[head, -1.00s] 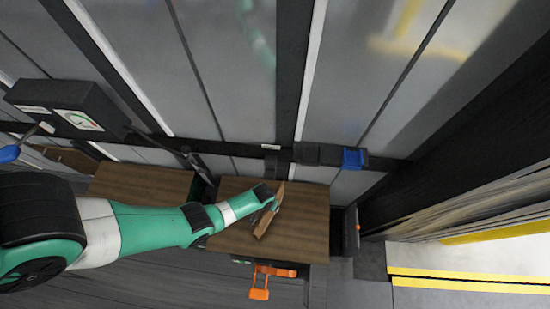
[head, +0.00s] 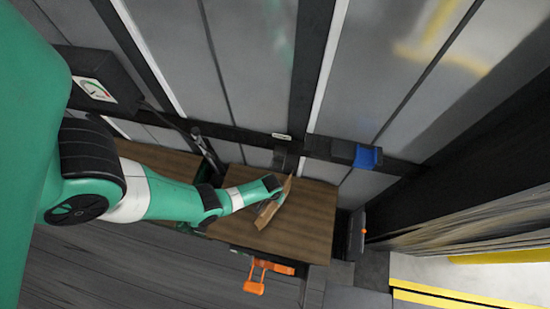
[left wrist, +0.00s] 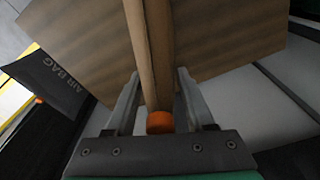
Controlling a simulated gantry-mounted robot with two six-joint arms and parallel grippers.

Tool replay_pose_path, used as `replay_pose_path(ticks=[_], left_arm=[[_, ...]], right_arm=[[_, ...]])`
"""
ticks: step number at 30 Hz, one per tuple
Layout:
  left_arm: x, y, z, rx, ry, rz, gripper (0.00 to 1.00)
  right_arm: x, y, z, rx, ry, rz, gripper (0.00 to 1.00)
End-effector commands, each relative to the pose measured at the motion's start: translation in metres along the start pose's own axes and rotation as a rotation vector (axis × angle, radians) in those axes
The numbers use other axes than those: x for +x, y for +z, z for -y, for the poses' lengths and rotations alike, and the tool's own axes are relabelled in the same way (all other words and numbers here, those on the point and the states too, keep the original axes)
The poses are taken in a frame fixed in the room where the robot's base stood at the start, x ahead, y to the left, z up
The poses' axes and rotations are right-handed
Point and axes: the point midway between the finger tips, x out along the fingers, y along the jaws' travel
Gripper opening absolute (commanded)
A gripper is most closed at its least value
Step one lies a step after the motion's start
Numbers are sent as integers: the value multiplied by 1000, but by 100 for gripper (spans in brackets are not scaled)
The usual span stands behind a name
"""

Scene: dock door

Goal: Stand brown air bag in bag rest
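The brown air bag (head: 267,212) is a thin, flat piece over the wooden top (head: 312,225) in the head view, tilted. In the left wrist view the bag (left wrist: 150,50) runs edge-on between my fingers, with an orange cap at its near end. My left gripper (head: 275,185) is shut on it; the fingers (left wrist: 160,80) lie along both sides. I cannot tell whether the bag touches the top. A dark panel lettered "AIR BAG" (left wrist: 62,82) stands beyond the top's edge in the wrist view; it may belong to the bag rest. My right gripper is not in view.
A dark rail with a blue block (head: 367,157) runs behind the wooden top. A gauge box (head: 100,85) is at the left. An orange-handled fixture (head: 258,272) sits below the top's front edge. Yellow-marked floor (head: 440,285) lies at the right.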

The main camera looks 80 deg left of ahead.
Motion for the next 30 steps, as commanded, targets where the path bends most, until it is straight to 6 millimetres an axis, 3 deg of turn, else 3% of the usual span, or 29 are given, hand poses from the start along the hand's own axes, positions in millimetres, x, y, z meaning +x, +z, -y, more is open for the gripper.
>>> replay_pose_path(ticks=[1,6,9,30], left_arm=[[0,0,0,0,0,0,43],[0,0,0,0,0,0,13],[0,0,0,0,0,0,0],[0,0,0,0,0,0,0]], right_arm=[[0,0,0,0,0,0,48],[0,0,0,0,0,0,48],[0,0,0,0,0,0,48],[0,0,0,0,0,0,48]])
